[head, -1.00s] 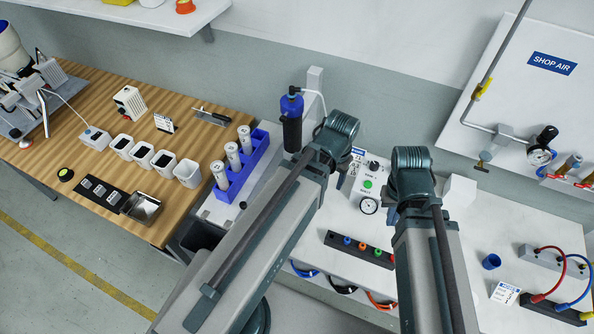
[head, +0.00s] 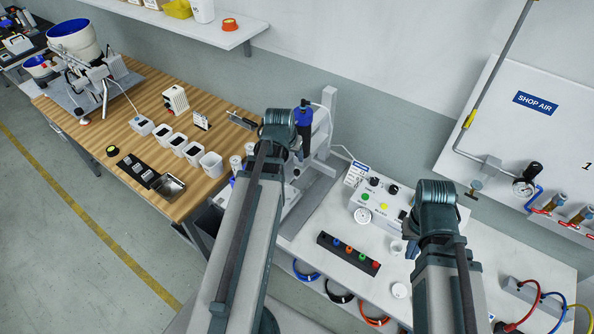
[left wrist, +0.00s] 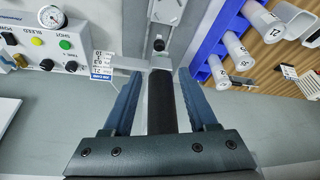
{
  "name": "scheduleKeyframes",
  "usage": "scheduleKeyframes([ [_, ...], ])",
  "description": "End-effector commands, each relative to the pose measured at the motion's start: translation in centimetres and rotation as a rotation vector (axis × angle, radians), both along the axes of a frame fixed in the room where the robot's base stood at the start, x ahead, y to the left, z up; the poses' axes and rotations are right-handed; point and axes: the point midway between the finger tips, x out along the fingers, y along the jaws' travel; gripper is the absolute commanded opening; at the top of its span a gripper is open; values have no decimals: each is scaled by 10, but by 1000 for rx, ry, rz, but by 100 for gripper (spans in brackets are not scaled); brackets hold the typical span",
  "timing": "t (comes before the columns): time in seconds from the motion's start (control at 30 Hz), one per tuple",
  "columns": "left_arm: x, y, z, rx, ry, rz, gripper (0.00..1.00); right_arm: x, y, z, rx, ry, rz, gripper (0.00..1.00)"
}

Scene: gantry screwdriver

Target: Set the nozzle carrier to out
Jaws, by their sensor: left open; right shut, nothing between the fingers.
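The gantry station has a black cylinder with a blue cap (head: 303,115) on a grey upright (head: 329,110) at its left end. My left gripper (left wrist: 156,78) is open in the left wrist view, and a dark cylinder (left wrist: 161,105) shows between its fingers. I cannot tell whether they touch. In the head view my left wrist (head: 279,130) covers part of the gantry. I cannot clearly pick out the nozzle carrier or its setting. A small label card (left wrist: 102,65) stands beside the gripper. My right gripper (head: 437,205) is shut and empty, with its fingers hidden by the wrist.
A control box (head: 375,205) with knobs, buttons and a gauge stands on the white bench. It also shows in the left wrist view (left wrist: 60,40). A blue rack (left wrist: 222,25) holds white tubes. A strip with coloured knobs (head: 347,254) lies in front of the control box.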

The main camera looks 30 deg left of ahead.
Motion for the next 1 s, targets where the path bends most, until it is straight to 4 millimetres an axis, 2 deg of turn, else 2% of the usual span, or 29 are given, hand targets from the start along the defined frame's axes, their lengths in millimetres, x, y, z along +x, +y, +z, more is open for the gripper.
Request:
scheduleKeyframes([
  [0.27,9,2,-25,0,1,-1,58,0,0,-25,0,0,-1,0],
  [0.8,38,8,-99,-1,1,-1,58,0,0,-99,0,0,-2,0],
  [1.0,47,10,-121,-1,1,-1,58,0,0,-121,0,0,-2,0],
])
